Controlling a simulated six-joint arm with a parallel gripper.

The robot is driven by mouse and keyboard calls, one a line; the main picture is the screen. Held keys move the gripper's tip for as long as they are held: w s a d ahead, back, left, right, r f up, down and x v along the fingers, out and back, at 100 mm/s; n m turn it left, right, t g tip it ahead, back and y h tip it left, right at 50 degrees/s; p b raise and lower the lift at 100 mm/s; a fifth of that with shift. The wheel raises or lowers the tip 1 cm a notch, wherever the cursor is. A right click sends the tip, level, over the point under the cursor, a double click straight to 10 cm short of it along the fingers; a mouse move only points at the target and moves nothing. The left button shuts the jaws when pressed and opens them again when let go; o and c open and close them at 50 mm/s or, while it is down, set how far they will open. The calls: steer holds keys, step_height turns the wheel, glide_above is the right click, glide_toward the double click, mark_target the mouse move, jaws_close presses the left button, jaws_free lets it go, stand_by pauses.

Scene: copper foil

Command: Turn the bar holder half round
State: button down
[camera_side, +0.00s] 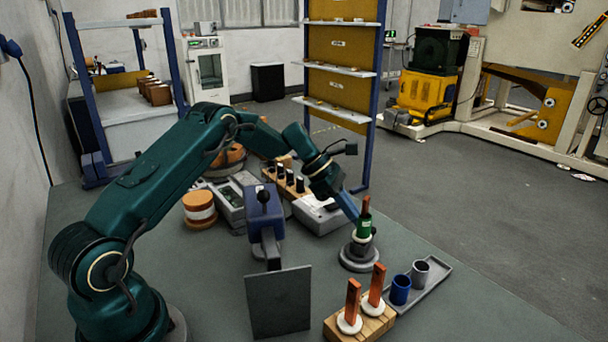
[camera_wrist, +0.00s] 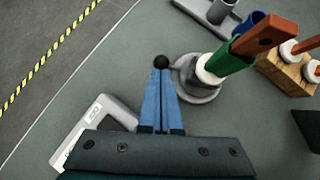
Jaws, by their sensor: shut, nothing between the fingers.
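The bar holder is a green sleeve (camera_side: 363,226) with a copper bar (camera_side: 366,204) standing in it. It sits on a white collar above a round grey base (camera_side: 358,262). In the wrist view the green sleeve (camera_wrist: 229,60), the copper bar (camera_wrist: 262,40) and the grey base (camera_wrist: 203,91) are just right of my fingers. A black ball knob (camera_wrist: 161,61) shows at my fingertips, beside the base; I cannot tell if they touch. My gripper (camera_side: 355,218) is shut and empty, reaching down close beside the holder. It also shows in the wrist view (camera_wrist: 160,76).
A wooden block (camera_side: 360,322) with two copper bars in white discs stands in front. A grey tray (camera_side: 428,286) with a blue cup (camera_side: 400,289) and a grey cup (camera_side: 419,273) lies to the right. A dark upright plate (camera_side: 278,302) stands left. Open floor lies to the right.

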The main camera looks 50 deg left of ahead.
steer(key=shift+w+d, duration=0.3)
steer(key=shift+w, duration=0.1)
steer(key=shift+w+d, duration=0.4)
steer(key=shift+d, duration=0.15)
steer(key=shift+w+d, duration=0.35)
steer(key=shift+d, duration=0.35)
steer(key=shift+w+d, duration=0.15)
steer(key=shift+d, duration=0.95)
steer(key=shift+d+m+g, duration=0.4)
steer(key=shift+m+g, duration=0.2)
steer(key=shift+m, duration=0.2)
stand_by(0.8)
stand_by(0.4)
